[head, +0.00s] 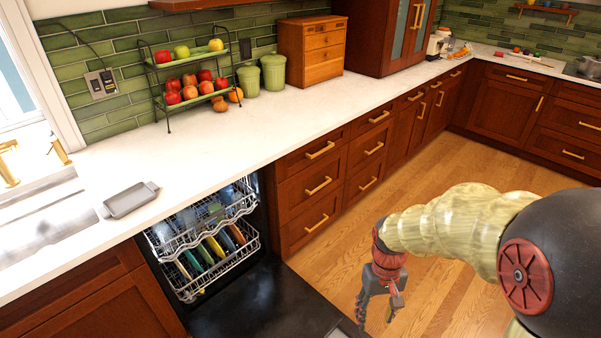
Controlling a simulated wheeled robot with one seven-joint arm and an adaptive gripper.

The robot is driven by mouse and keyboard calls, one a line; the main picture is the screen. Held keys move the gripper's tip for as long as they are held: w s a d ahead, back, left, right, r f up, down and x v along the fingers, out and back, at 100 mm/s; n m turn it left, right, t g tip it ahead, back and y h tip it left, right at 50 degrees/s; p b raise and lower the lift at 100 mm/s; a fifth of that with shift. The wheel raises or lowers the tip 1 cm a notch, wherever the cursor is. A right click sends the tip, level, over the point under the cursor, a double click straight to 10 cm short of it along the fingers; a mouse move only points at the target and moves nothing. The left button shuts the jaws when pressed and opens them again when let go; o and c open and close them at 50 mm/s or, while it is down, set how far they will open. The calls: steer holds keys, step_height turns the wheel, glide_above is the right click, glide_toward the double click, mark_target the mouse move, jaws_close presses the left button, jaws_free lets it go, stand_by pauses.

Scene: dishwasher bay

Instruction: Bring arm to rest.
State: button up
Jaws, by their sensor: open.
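My gripper (377,306) hangs at the end of my arm, pointing down over the wooden floor. It is to the right of the open dishwasher door (262,305), near the door's right edge in the picture. The fingers are apart and I see nothing between them. My arm comes in from the right side of the head view. The dishwasher racks (205,240) are pulled partly out, with several coloured plates in the lower rack and dishes in the upper one.
A white counter (250,135) runs along the wall, with a grey tray (131,200) near the sink (45,235). A fruit stand (190,80), green canisters (273,71) and a wooden drawer box (311,50) stand at the back. The wooden floor (450,160) is clear.

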steer(key=s+r+t+p, duration=0.1)
steer(key=s+r+t, duration=0.2)
steer(key=r, duration=1)
steer(key=s+r+m+t+p, duration=0.1)
steer(key=s+r+t, duration=0.3)
steer(key=s+r, duration=0.4)
step_height(320, 180, up, 5)
steer(key=shift+f+p, duration=0.1)
steer(key=shift+p, duration=0.7)
